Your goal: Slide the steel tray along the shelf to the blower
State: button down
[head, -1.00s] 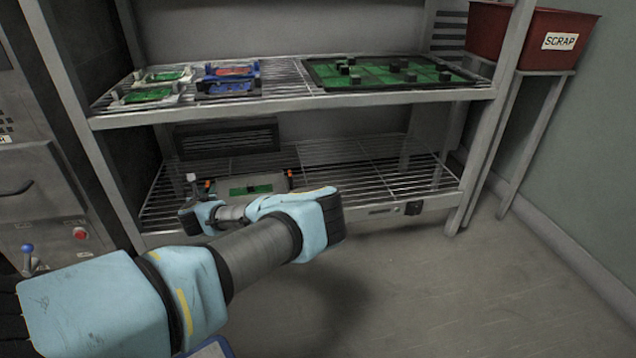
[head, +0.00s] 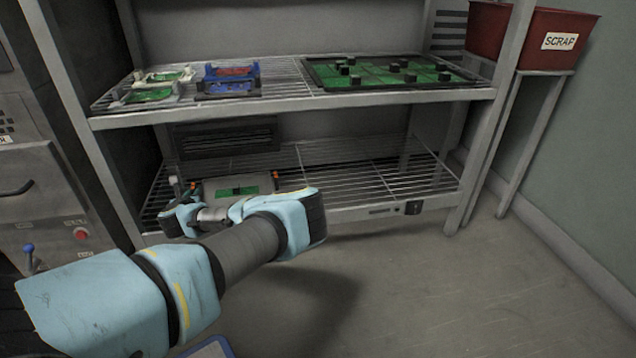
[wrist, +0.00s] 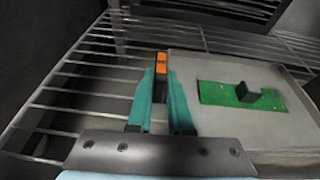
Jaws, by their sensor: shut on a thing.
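The steel tray (head: 262,184) lies on the lower wire shelf, at its left part. A green board (head: 238,191) with a dark block rests on it; the board also shows in the wrist view (wrist: 225,94). In the head view my wrist hides the front of the tray. The blower (head: 226,138) is a dark slatted unit at the back left of the lower shelf; its slats also show at the top of the wrist view (wrist: 215,10).
The lower wire shelf (head: 400,180) is bare to the right. The upper shelf (head: 290,107) above it carries small fixtures (head: 232,79) and a green panel (head: 390,74). A left shelf post (head: 100,180) stands close to my arm. A red scrap bin (head: 530,35) is at right.

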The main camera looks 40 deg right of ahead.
jog(key=c, duration=0.7)
grip_release()
jog(key=shift+c, duration=0.2)
jog(key=shift+f, duration=0.1)
